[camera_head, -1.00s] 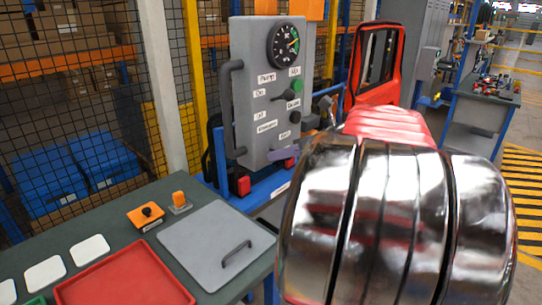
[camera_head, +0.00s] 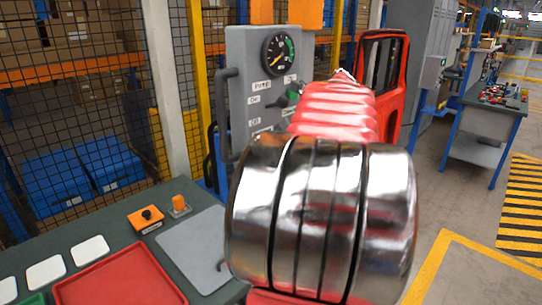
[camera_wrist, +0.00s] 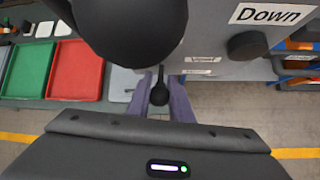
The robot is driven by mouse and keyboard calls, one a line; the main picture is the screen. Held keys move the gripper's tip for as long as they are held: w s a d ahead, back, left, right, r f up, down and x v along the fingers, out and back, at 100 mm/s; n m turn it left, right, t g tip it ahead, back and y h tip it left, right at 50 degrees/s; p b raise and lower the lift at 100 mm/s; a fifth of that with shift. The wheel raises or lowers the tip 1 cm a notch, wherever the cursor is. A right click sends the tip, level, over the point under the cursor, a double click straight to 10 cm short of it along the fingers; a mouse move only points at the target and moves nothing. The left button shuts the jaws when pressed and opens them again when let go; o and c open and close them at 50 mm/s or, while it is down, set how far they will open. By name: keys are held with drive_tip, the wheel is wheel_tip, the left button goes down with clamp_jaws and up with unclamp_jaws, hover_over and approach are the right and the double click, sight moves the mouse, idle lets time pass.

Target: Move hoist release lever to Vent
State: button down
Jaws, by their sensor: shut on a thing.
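The hoist release lever (camera_wrist: 158,96) shows in the wrist view as a thin black stem with a black ball end, near two small labels (camera_wrist: 200,60), one of which seems to read Vent. My gripper (camera_wrist: 161,104) has purple fingers on both sides of the ball and is shut on it. The grey control panel (camera_head: 237,100) stands beyond my arm in the head view. My arm hides its lower part, the lever and my gripper there. A gauge (camera_head: 279,53) sits at the panel's top.
A black knob (camera_wrist: 247,45) sits near a Down label. A large dark rounded shape (camera_wrist: 125,25) fills the wrist view's top. The bench holds a red tray (camera_head: 120,280), a grey lidded plate (camera_head: 190,245) and an orange button box (camera_head: 146,219). A wire fence stands behind.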

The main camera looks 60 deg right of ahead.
idle(0.4)
drive_tip(key=c, duration=1.6)
unclamp_jaws()
drive_tip(key=shift+c, duration=0.2)
drive_tip(key=v, duration=1.3)
drive_tip(key=shift+s+r, duration=0.2)
drive_tip(key=shift+r, duration=0.2)
drive_tip(key=shift+w+a, duration=0.1)
